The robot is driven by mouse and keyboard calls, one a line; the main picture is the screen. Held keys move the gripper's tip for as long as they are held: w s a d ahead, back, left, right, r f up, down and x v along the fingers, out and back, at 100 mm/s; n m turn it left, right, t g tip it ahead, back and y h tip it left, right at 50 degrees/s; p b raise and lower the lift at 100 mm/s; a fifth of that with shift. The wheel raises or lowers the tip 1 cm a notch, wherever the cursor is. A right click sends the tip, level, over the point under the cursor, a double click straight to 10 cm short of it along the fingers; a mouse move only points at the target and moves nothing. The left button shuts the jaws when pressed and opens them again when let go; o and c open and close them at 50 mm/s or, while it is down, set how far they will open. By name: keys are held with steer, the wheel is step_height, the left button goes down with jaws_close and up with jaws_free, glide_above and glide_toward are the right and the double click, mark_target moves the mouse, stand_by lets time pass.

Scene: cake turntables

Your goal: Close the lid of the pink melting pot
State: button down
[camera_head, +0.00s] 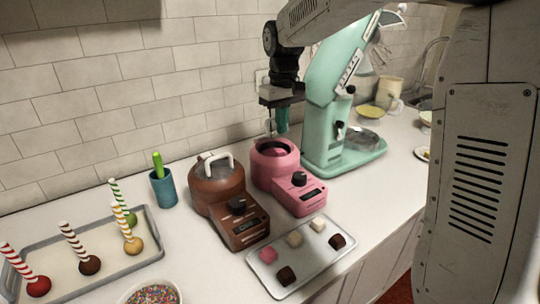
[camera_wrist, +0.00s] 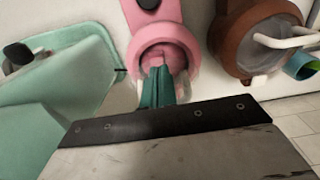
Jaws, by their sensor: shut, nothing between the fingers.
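The pink melting pot (camera_head: 288,183) stands on the white counter between the brown pot and the mint stand mixer. Its round opening is uncovered and pink inside; the pot also shows in the wrist view (camera_wrist: 152,33). A pale, partly see-through edge, which looks like its raised lid (camera_wrist: 185,90), shows at the pot's back rim beside my fingers. Most of the lid is hidden. My gripper (camera_head: 282,130) is shut and empty, with teal fingers pointing down just above and behind the pot's back rim. In the wrist view its fingertips (camera_wrist: 160,72) overlap the opening; I cannot tell whether they touch the lid.
A brown melting pot (camera_head: 220,196) with a covered top and white handle stands close at left. The mint mixer (camera_head: 320,130) stands close at right. A tray of chocolates (camera_head: 317,262) lies in front. A blue cup (camera_head: 164,191) stands farther left, and the tiled wall is behind.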

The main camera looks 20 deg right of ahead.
steer(key=shift+r, duration=0.1)
step_height(320, 180, up, 7)
steer(key=s, duration=0.3)
steer(key=shift+d+r, duration=0.15)
steer(key=shift+d, duration=0.25)
steer(key=shift+w, duration=0.1)
steer(key=w, duration=0.2)
steer(key=w+a, duration=0.1)
steer(key=w, duration=0.2)
steer(key=shift+w+a, duration=0.3)
steer(key=shift+w, duration=0.1)
steer(key=shift+f, duration=2.2)
steer(key=shift+f, duration=0.8)
